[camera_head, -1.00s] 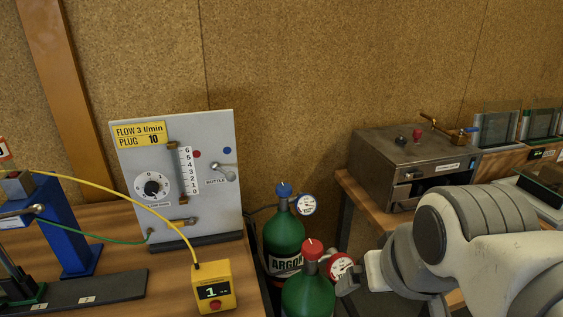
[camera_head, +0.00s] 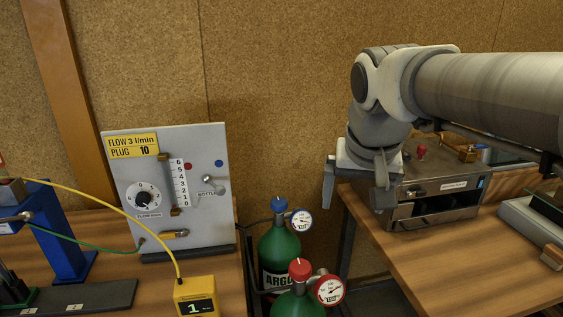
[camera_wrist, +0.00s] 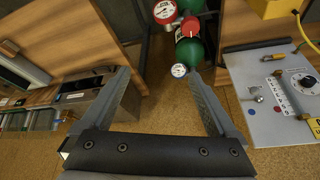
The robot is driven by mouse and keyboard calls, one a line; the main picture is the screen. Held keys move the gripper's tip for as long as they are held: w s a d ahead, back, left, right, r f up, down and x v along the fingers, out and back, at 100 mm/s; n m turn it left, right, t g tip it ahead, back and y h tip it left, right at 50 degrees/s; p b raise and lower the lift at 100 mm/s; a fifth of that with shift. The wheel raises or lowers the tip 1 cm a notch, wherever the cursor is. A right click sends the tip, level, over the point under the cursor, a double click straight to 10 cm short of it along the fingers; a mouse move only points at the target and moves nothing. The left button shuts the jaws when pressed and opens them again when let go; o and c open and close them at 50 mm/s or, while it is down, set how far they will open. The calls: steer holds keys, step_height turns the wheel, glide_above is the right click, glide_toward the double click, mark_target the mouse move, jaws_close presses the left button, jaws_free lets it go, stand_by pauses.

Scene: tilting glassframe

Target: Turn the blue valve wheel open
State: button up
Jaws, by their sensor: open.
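The blue wheel is not clearly visible there.
A grey flow panel (camera_head: 215,145) stands on the left bench, with a yellow display box (camera_head: 195,296) in front. A metal oven-like box (camera_head: 434,203) stands on the right wooden bench (camera_head: 460,260), close to my gripper. The bottles stand in the gap between the benches.

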steer(key=w+a+r+m, duration=0.1)
steer(key=w+a+r, duration=0.15)
steer(key=w, duration=0.65)
steer(key=m+g+h, duration=0.1)
steer(key=m+h, duration=0.1)
steer(key=m, duration=0.2)
glide_above(279, 201)
steer(key=s+a, duration=0.4)
steer(key=s, duration=0.2)
step_height(279, 201, down, 9)
steer(key=x, duration=1.8)
steer(key=shift+s+a, duration=0.15)
steer(key=c, duration=1.4)
